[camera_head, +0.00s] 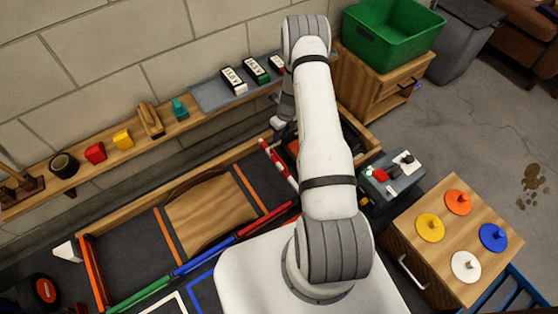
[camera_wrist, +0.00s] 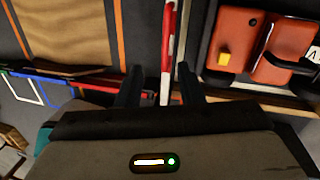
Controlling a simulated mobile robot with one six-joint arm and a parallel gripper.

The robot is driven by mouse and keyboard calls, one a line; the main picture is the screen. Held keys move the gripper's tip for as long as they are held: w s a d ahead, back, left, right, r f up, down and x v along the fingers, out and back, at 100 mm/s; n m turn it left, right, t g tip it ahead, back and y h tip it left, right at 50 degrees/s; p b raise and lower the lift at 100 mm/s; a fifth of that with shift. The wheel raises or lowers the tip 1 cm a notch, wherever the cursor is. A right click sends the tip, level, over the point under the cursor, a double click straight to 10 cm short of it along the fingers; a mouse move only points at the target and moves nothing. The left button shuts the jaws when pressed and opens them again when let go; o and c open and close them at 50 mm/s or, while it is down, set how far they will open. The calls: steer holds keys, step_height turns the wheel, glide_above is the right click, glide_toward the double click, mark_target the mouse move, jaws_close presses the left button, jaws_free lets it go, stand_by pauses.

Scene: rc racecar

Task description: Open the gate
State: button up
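The gate appears as a thin red-and-white striped bar (camera_head: 279,166) across the track, just left of my arm in the head view. In the wrist view the striped bar (camera_wrist: 168,45) runs down from the top edge toward the gap between my fingers. My gripper (camera_wrist: 160,84) is open, with one dark finger on each side of the bar's near end. I cannot tell whether either finger touches it. In the head view my gripper is largely hidden behind my arm.
The track has a wooden ramp (camera_head: 212,212) left of the bar and coloured edge strips. An orange-red device (camera_wrist: 233,42) with a yellow part lies right of the bar. A wall shelf (camera_head: 60,188) runs behind. A control box (camera_head: 391,181) and disc-topped cabinet (camera_head: 447,210) stand right.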

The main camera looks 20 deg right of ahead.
steer(key=shift+m, duration=0.8)
steer(key=f+b, duration=0.1)
steer(key=f, duration=0.3)
steer(key=f+b, duration=0.1)
steer(key=f, duration=0.3)
steer(key=s+a+f+b, duration=0.1)
steer(key=f, duration=0.3)
steer(key=shift+s+f, duration=0.1)
jaws_close()
